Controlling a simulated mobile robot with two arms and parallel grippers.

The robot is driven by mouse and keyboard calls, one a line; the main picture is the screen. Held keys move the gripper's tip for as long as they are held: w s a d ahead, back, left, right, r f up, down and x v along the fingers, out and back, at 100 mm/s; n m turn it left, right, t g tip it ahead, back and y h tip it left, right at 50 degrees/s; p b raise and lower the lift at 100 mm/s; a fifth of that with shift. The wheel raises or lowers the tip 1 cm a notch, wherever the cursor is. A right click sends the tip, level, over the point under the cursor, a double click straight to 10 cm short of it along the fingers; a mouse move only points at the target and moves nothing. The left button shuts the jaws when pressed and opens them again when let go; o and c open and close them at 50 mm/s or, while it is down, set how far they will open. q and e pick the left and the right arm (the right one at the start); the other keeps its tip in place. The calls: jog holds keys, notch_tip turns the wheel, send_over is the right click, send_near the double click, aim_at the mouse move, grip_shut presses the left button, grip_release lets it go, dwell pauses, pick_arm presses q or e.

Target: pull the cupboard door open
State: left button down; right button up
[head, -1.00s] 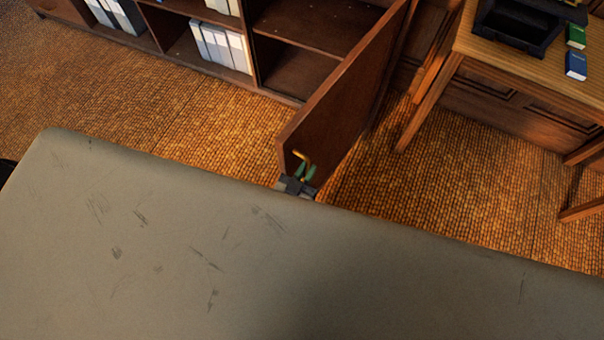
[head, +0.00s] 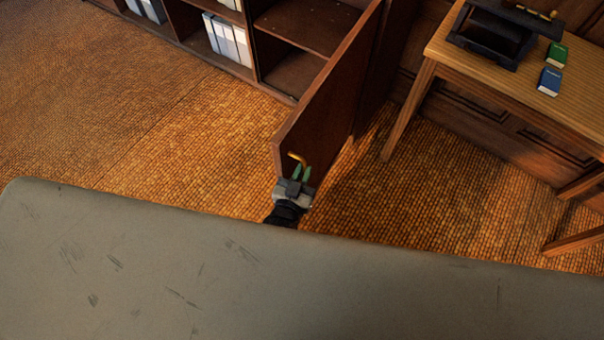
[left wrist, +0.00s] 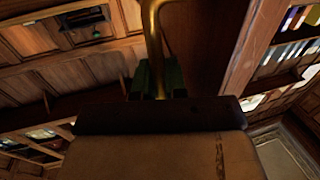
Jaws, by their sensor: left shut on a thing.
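The brown wooden cupboard door (head: 335,105) stands swung well out from the cupboard (head: 262,75), with an open shelf space behind it. A bent brass handle (head: 297,158) sits near the door's free edge; it also shows large in the left wrist view (left wrist: 153,40). My left gripper (head: 301,173) is shut on the handle, its green fingertips on either side of the bar in the left wrist view (left wrist: 160,80). My right gripper is not in view.
A wooden table (head: 450,50) with a dark stand (head: 490,35), a green book (head: 557,54) and a blue book (head: 549,81) is at the right. Woven floor around the door is clear.

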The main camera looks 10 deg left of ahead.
pick_arm(q)
jog(key=shift+w+r, duration=0.1)
jog(key=shift+r, duration=0.05)
jog(key=c, duration=1.2)
grip_release()
jog(key=s+a, duration=0.2)
jog(key=s, duration=0.8)
jog(key=shift+s+b, duration=0.3)
jog(key=shift+s, duration=0.05)
jog(key=s+a+f+g, duration=0.2)
jog(key=s+f+g, duration=0.1)
jog(key=f, duration=0.4)
jog(key=s+a+f+m+g, duration=0.1)
jog(key=s+f+g, duration=0.2)
jog(key=f, duration=0.4)
jog(key=s+a+f+g, duration=0.2)
jog(key=s+f+g, duration=0.15)
jog(key=f, duration=0.35)
jog(key=s+a+f+g+y, duration=0.1)
jog(key=s+a+f+g, duration=0.2)
jog(key=s, duration=0.4)
jog(key=s+a+f+g+y, duration=0.2)
jog(key=s+a+f+g, duration=0.2)
jog(key=s+a+f, duration=0.2)
jog(key=shift+s+a+f+n, duration=0.3)
jog(key=shift+s+a, duration=0.1)
jog(key=shift+s, duration=0.85)
